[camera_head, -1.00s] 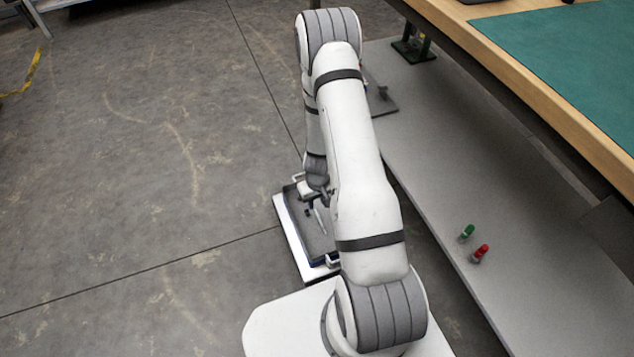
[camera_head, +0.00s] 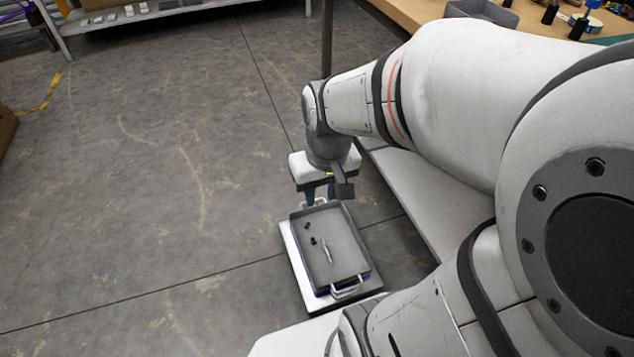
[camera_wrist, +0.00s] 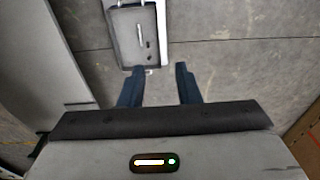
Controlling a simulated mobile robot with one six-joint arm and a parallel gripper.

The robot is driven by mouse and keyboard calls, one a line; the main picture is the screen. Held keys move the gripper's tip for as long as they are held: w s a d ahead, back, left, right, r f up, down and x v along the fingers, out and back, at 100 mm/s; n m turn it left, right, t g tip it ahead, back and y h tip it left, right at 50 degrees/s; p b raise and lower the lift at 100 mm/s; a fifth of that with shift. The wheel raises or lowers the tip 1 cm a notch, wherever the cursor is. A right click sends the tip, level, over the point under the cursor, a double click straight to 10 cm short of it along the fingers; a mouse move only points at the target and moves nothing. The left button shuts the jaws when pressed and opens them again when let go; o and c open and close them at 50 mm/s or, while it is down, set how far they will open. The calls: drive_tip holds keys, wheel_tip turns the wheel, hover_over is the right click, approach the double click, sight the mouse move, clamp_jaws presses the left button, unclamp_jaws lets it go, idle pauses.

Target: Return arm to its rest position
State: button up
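My gripper (camera_wrist: 158,85) shows in the wrist view with its two dark blue fingers spread apart and nothing between them. In the head view my gripper (camera_head: 320,195) points down near the far end of the grey tray, and my wrist partly hides it. My arm is bent, with its large white links filling the right side of the head view. The grey tray (camera_head: 352,240) has metal handles and sits on a white platform, with several small dark items and a light slender one inside. The tray also shows in the wrist view (camera_wrist: 122,45), beyond the fingertips.
A wooden-topped bench (camera_head: 405,12) stands at the upper right with a grey bin (camera_head: 482,12) and bottles on it. Its lower grey shelf (camera_head: 415,190) runs close to my arm. A shelf (camera_head: 160,14) stands at the back. The floor at left is mostly clear.

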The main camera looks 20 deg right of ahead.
drive_tip(key=s, duration=0.1)
drive_tip(key=r, duration=0.1)
drive_tip(key=s, duration=0.1)
drive_tip(key=shift+s+a+r, duration=0.25)
drive_tip(key=shift+s+a, duration=0.1)
drive_tip(key=shift+a, duration=0.05)
